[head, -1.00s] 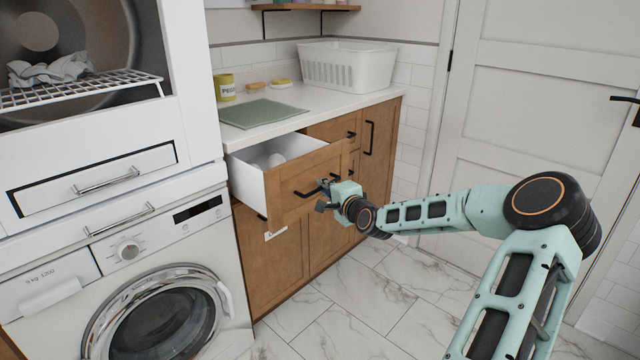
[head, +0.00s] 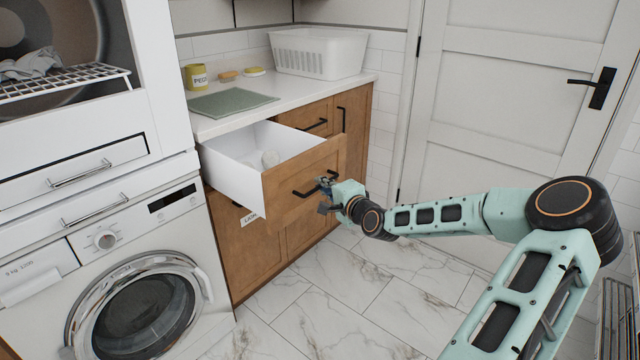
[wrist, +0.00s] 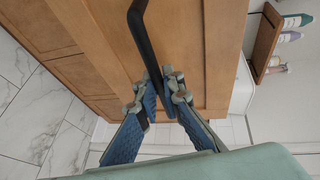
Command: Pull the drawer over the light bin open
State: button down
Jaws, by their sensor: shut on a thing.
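My gripper (head: 329,186) is shut on the right part of that handle. In the wrist view, the blue finger pads of my gripper (wrist: 162,98) lie on either side of the black handle (wrist: 148,45). The front below the drawer bears a white label (head: 249,219), partly readable as "LIGH". The bin itself is not in view.
A washing machine (head: 140,270) stands left of the cabinet. A white basket (head: 318,55), a green mat (head: 230,103) and a yellow pot (head: 196,77) are on the counter. A closed white door (head: 500,130) is at right. The marble floor (head: 330,300) before the cabinet is clear.

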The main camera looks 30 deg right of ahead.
jog(key=c, duration=2.3)
grip_release()
jog(key=shift+c, duration=0.2)
jog(key=s+r, duration=0.2)
jog(key=s, duration=0.9)
jog(key=shift+s+a, duration=0.35)
jog(key=shift+s, duration=0.05)
jog(key=shift+r, duration=0.1)
